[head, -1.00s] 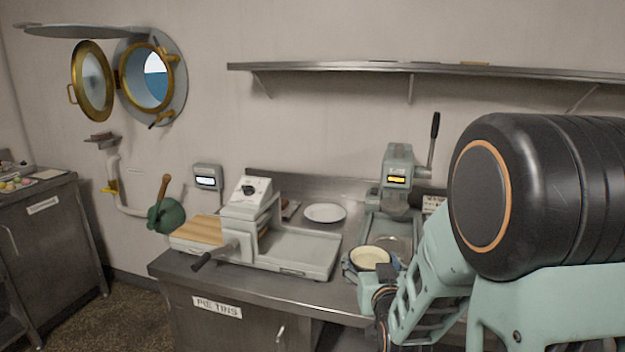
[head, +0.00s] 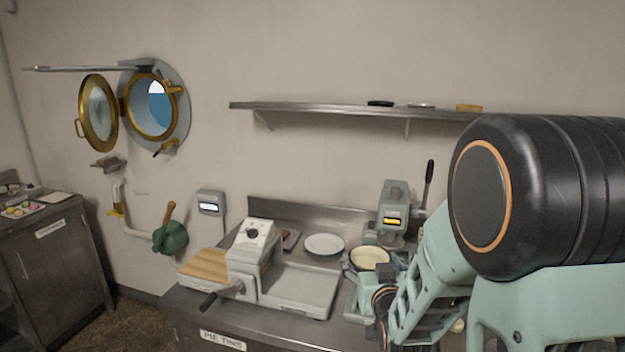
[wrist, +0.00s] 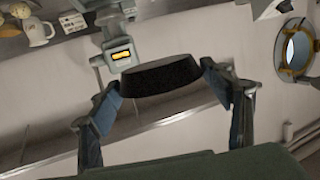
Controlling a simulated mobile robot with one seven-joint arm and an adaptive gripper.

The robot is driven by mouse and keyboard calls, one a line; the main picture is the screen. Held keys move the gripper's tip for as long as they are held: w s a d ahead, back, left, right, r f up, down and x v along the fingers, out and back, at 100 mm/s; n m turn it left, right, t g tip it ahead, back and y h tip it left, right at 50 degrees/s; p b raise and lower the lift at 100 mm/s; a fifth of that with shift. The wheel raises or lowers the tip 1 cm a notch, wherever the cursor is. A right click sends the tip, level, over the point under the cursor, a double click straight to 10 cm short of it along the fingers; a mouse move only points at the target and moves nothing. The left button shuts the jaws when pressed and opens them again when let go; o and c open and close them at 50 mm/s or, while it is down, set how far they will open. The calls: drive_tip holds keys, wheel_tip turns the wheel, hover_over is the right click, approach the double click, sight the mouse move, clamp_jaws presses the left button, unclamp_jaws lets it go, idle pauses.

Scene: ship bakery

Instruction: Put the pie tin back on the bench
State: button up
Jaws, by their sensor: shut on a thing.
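The pie tin (head: 370,267) has a pale, cream-coloured round top in the head view. The wrist view shows its dark outer side (wrist: 160,78). My gripper (head: 372,264) is shut on the tin, with one finger at each side of it, also seen in the wrist view (wrist: 162,80). The tin is held above the bench (head: 285,327), in front of the lever press (head: 394,200). The height of the gap beneath it is unclear. My arm covers the right part of the bench.
A grey machine with a flat tray (head: 298,290) and a wooden board (head: 205,264) fill the bench's left part. A white plate (head: 324,244) lies behind. A wall shelf (head: 340,110) holds small items. A green pot-like object (head: 170,238) is left of the bench.

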drive_tip(key=shift+f, duration=0.1)
drive_tip(key=shift+w+d+f+b, duration=0.1)
drive_tip(key=shift+w+f+b, duration=0.15)
drive_tip(key=shift+b, duration=0.4)
drive_tip(key=w+d+f+n+y+b, duration=0.1)
drive_tip(key=w+d+f+b, duration=0.4)
drive_tip(key=b, duration=1.2)
drive_tip(key=shift+d+f+y+b, duration=0.3)
drive_tip(key=shift+d+f+b, duration=0.1)
drive_tip(key=shift+d+f, duration=1.15)
drive_tip(key=shift+d+r, duration=0.15)
drive_tip(key=shift+d, duration=0.05)
